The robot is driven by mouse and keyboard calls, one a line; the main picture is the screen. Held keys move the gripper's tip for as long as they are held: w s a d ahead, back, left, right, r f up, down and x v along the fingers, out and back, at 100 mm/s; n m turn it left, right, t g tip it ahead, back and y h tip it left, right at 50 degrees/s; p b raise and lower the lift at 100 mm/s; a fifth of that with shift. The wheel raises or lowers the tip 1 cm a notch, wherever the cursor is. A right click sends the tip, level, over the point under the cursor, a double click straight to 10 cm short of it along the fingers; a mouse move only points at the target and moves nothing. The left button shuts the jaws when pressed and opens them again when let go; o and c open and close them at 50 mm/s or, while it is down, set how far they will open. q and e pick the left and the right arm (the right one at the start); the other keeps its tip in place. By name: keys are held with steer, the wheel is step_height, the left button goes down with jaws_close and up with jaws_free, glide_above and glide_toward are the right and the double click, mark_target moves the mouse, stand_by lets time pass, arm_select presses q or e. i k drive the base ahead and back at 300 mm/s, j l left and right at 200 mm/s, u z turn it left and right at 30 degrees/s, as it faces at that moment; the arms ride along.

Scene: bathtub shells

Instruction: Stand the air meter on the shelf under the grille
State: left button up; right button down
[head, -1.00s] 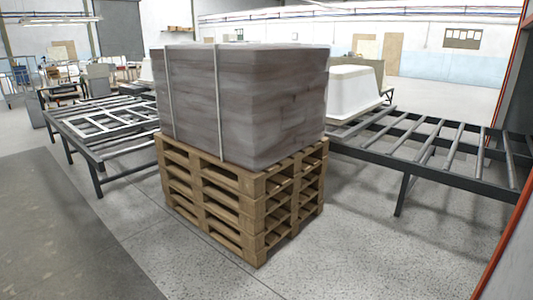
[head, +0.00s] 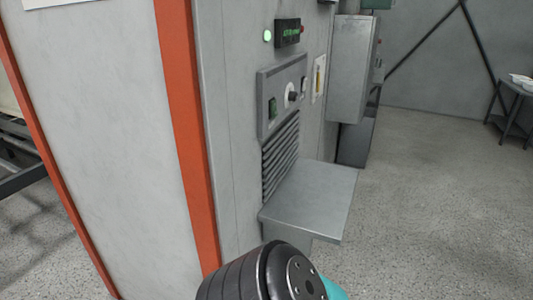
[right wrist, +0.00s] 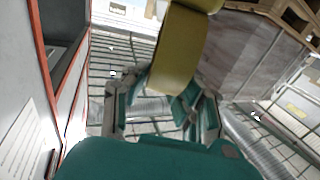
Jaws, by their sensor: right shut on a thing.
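The shelf (head: 318,195) is a bare grey metal plate sticking out from the side of a grey cabinet in the head view. The grille (head: 280,158), a set of dark horizontal slats, is just above it. In the right wrist view my right gripper (right wrist: 165,108) is shut on a yellow-olive block, which I take to be the air meter (right wrist: 182,48). Its far end runs out of the top of that view, and its face is not visible. The head view shows part of my arm at the bottom, below the shelf, but neither gripper.
A control panel (head: 283,97) with a knob sits above the grille, with a small green-lit display (head: 288,33) higher up. A grey box (head: 350,70) is mounted beyond the shelf. A side table (head: 514,106) stands far right. The floor right of the shelf is clear.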

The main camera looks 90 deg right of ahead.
mark_target(325, 191)
steer(key=z, duration=2.3)
